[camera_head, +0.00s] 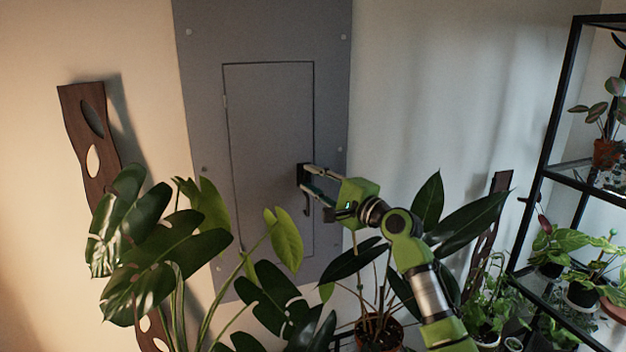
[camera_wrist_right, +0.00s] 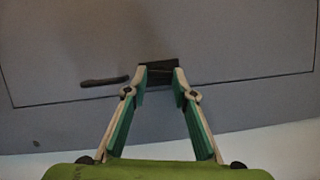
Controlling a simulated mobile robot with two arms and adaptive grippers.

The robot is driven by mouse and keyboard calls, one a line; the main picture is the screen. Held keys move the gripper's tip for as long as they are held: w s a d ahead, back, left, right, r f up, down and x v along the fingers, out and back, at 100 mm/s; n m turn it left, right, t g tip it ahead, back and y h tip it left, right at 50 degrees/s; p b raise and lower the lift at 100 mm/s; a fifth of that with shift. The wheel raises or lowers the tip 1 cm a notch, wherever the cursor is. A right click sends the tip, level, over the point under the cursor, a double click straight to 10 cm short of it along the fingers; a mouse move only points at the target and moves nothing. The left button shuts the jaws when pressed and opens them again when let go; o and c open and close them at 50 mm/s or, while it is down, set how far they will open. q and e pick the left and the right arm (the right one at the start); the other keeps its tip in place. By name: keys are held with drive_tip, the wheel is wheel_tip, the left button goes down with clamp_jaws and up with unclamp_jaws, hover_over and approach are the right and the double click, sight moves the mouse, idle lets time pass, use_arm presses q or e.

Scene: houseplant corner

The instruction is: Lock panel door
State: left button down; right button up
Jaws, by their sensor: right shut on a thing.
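The grey panel door (camera_head: 268,120) sits closed in its frame on the wall, its edges flush as far as I can see. My right gripper (camera_head: 307,178) reaches in from the right and is shut on the latch. In the right wrist view, the fingertips (camera_wrist_right: 160,78) press on both sides of the black latch (camera_wrist_right: 158,69), and a dark bar (camera_wrist_right: 104,81) lies to its left. My left gripper is not in view.
A large-leaved plant (camera_head: 165,245) stands in front of the panel's lower left. A potted plant (camera_head: 379,331) stands below my right arm. A black shelf rack (camera_head: 548,150) with several plants is at the right. A wavy brown wood piece (camera_head: 92,130) hangs at left.

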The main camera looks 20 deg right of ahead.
drive_tip(key=shift+n+g+p, duration=0.3)
drive_tip(key=shift+n+g, duration=0.1)
drive_tip(key=shift+n, duration=0.6)
drive_tip(key=o, duration=1.1)
drive_tip(key=shift+s, duration=0.1)
drive_tip(key=v, duration=1.1)
drive_tip(key=shift+s+d+r, duration=0.15)
drive_tip(key=shift+s, duration=0.2)
